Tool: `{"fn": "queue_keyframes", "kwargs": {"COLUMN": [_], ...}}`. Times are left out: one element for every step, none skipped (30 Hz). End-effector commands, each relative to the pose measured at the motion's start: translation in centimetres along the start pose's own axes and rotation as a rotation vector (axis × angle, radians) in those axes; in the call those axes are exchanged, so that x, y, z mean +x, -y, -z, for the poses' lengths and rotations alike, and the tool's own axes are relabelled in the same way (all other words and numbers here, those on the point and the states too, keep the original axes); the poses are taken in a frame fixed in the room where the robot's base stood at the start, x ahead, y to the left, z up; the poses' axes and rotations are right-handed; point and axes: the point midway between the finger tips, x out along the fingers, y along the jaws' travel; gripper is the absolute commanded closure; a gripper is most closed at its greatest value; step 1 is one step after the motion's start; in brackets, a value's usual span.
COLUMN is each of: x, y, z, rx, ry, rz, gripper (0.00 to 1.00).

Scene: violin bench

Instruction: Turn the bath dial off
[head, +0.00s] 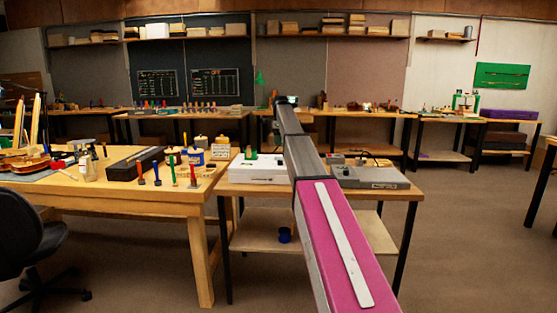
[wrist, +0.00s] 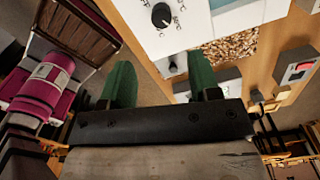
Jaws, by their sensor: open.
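The bath is a white box (head: 258,171) on a small wooden table in the head view. In the wrist view its white face (wrist: 188,30) shows at the top, with a round black dial (wrist: 161,15) ringed by dark markings. A second dark knob (wrist: 173,67) shows lower down, partly near the right finger. I cannot read the dial's setting for sure. My gripper (wrist: 160,80) has two green fingers, spread apart with nothing between them. The dial lies beyond the fingertips, apart from them. In the head view my arm hides part of the table.
A grey device (head: 374,177) stands right of the bath on the same table (head: 405,192). A grey box with a red switch (wrist: 300,70) shows in the wrist view. The workbench (head: 120,195) on the left holds several tools and jars.

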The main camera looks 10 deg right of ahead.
Motion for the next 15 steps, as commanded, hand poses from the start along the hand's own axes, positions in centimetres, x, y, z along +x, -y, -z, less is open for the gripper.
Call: {"fn": "queue_keyframes", "kwargs": {"x": [-0.3,-0.2,0.0,0.3,0.6,1.1,1.6,2.1,2.8,3.3,3.9,4.6,5.2,5.8,6.4], "y": [0.2,0.2,0.2,0.1,0.1,0.1,0.1,0.0,0.0,0.0,0.0,0.0,0.0,0.0,0.0], "z": [-0.1,0.0,0.0,0.0,0.0,0.0,0.0,0.0,0.0,0.0,0.0,0.0,0.0,0.0,0.0], "rx": [0.012,0.015,0.018,0.018,0.018,0.017,0.017,0.016,0.016,0.016,0.016,0.015,0.015,0.015,0.015], "ry": [0.0,-0.001,-0.001,-0.001,-0.001,-0.001,-0.001,-0.001,-0.001,-0.001,-0.001,-0.001,-0.001,-0.001,-0.001], "rz": [-0.001,-0.001,-0.001,-0.001,-0.001,-0.001,-0.001,-0.002,-0.002,-0.002,-0.002,-0.002,-0.002,-0.002,-0.002], "gripper": [0.44,0.44,0.44,0.44,0.44,0.44,0.44,0.44,0.44,0.44,0.44,0.44,0.44,0.44,0.44]}}
